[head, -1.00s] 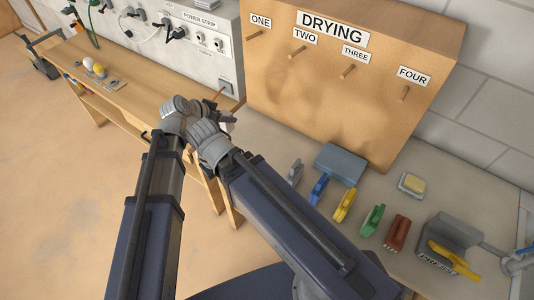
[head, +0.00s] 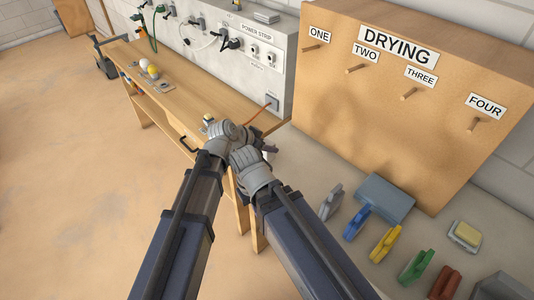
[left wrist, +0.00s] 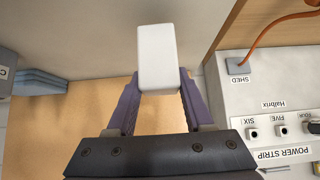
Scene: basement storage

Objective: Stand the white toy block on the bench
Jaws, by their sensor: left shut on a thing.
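The white toy block (left wrist: 157,55) is between the two fingers of my left gripper (left wrist: 158,82) in the left wrist view, with its far part sticking out past the fingertips. The left gripper is shut on the block, which is held up in front of the camera. The right gripper is not in view.
The grey power strip panel (head: 262,58) stands along the back of the bench. Bulbs (head: 150,70) lie on its left part. The DRYING pegboard (head: 400,120) stands to the right, with coloured clamps (head: 385,243) and a blue-grey box (head: 384,199) on the grey surface before it.

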